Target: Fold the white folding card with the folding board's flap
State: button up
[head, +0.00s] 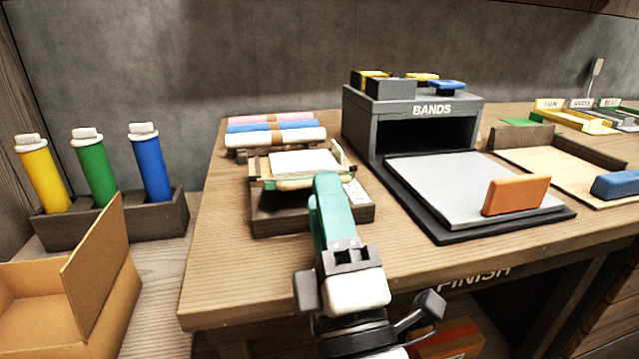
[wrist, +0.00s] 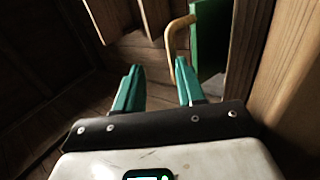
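My gripper (head: 326,182) has teal fingers and points away from me, overlapping the front right of a small tray in the head view. In the wrist view my gripper (wrist: 157,72) is open, with nothing between its fingers. White card-like sheets (head: 300,162) lie flat on that tray; I cannot tell if one is the folding card. A pale tan board (head: 545,172) with a raised brown strip (head: 520,137) and a blue block (head: 616,184) lies at the right; it may be the folding board. No flap is clearly distinguishable.
Rolls (head: 275,137) lie behind the tray. An open carton (head: 75,285) and coloured tubes (head: 95,175) stand left. The table's (head: 225,270) front left is clear.

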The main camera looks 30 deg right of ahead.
jog(key=b+v, duration=0.1)
jog(key=v, duration=0.5)
jog(key=shift+b, duration=0.35)
dwell(1.0)
